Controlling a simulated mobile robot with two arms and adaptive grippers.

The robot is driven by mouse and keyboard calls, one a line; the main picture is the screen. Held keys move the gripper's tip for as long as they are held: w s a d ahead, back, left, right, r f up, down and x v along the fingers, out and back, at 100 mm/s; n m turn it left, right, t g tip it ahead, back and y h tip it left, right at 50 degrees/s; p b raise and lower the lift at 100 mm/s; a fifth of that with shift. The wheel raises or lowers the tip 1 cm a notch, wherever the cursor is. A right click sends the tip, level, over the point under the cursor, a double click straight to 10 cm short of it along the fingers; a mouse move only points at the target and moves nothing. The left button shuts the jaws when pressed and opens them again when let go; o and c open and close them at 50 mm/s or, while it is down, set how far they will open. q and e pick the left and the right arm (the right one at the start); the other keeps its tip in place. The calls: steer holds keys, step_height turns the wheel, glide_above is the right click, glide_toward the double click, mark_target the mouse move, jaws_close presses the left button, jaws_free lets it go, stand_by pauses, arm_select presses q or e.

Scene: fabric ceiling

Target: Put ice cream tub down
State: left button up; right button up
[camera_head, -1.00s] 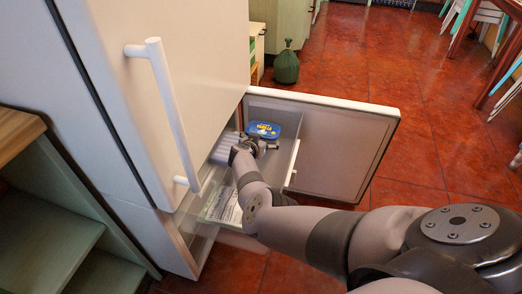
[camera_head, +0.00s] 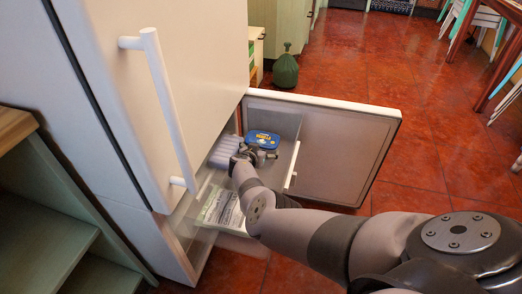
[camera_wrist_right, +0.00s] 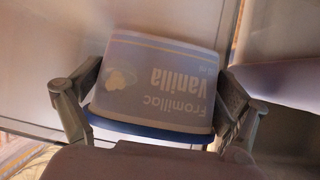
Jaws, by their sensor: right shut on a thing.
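The ice cream tub (camera_head: 263,138) has a blue lid with yellow marks in the head view. It is at the open freezer drawer (camera_head: 272,118), low in the fridge. In the right wrist view the tub (camera_wrist_right: 160,80) shows a pale side reading "Fromillac Vanilla", upside down, with a blue rim. My right gripper (camera_head: 254,156) is shut on the tub, one finger on each side in the right wrist view (camera_wrist_right: 158,108). Whether the tub's base touches the drawer is hidden. My left gripper is not in view.
A pale ribbed item (camera_head: 225,151) lies beside the tub, and a printed packet (camera_head: 222,208) lies nearer. The open freezer door (camera_head: 335,150) stands to the right. The upper fridge door (camera_head: 205,60) with its handle is at left. A green bottle (camera_head: 286,70) stands on the floor behind.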

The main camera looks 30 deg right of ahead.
steer(key=o, duration=1.1)
steer(key=shift+f, duration=0.1)
steer(key=shift+c, duration=0.2)
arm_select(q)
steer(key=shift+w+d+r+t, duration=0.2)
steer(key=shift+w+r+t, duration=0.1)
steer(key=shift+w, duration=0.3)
